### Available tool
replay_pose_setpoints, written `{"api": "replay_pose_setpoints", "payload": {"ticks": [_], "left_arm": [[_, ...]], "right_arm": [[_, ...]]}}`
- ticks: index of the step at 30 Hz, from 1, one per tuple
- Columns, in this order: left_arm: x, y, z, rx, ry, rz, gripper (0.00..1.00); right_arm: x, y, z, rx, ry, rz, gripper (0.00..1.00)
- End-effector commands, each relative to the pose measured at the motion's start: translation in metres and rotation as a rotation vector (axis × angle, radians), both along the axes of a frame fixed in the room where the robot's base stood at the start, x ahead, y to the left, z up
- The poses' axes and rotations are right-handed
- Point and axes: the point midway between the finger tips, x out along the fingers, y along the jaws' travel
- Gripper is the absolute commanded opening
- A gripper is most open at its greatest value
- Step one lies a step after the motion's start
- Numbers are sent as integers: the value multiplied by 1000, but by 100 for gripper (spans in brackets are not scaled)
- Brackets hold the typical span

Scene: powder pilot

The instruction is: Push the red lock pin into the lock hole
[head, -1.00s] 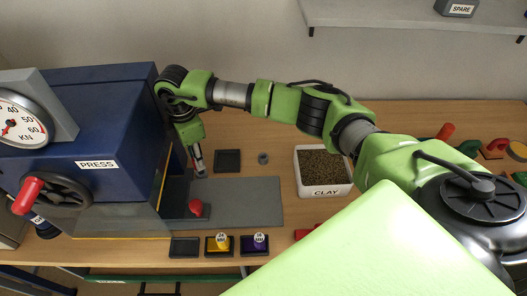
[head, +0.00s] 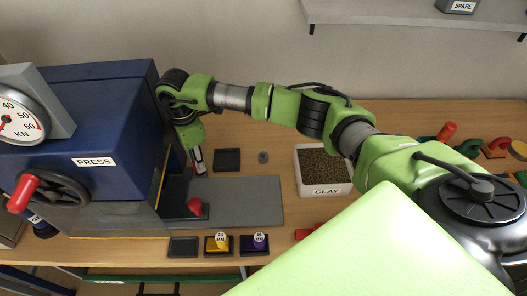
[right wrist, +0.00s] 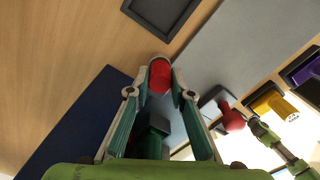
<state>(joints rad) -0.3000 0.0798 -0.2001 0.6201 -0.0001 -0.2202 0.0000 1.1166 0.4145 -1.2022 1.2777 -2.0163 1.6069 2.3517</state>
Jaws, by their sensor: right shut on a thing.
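My right gripper (head: 199,167) points down beside the open front of the blue press (head: 85,130). In the right wrist view its two fingers (right wrist: 160,80) are shut on a red, rounded piece (right wrist: 160,76), which looks like the lock pin. The fingers cover its sides, and how far it reaches beyond them is hidden. A separate red knob (head: 195,206) stands on a dark base near the press front; it also shows in the right wrist view (right wrist: 232,120), apart from the gripper. I cannot make out the lock hole. My left gripper is not in view.
A grey mat (head: 240,200) lies right of the press. Around it are a dark tray (head: 227,160), a small grey ring (head: 263,157), a clay box (head: 325,190), and yellow (head: 218,244) and purple (head: 254,244) trays. The press has a red-handled wheel (head: 50,198).

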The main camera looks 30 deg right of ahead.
Motion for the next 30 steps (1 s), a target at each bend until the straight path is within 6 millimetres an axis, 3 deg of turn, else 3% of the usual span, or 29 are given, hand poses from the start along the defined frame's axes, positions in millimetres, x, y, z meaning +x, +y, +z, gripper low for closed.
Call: {"api": "replay_pose_setpoints", "payload": {"ticks": [28,29,30], "left_arm": [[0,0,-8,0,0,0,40],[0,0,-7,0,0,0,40],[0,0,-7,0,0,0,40]], "right_arm": [[0,0,-13,0,0,0,0],[0,0,-12,0,0,0,26],[0,0,-12,0,0,0,36]]}}
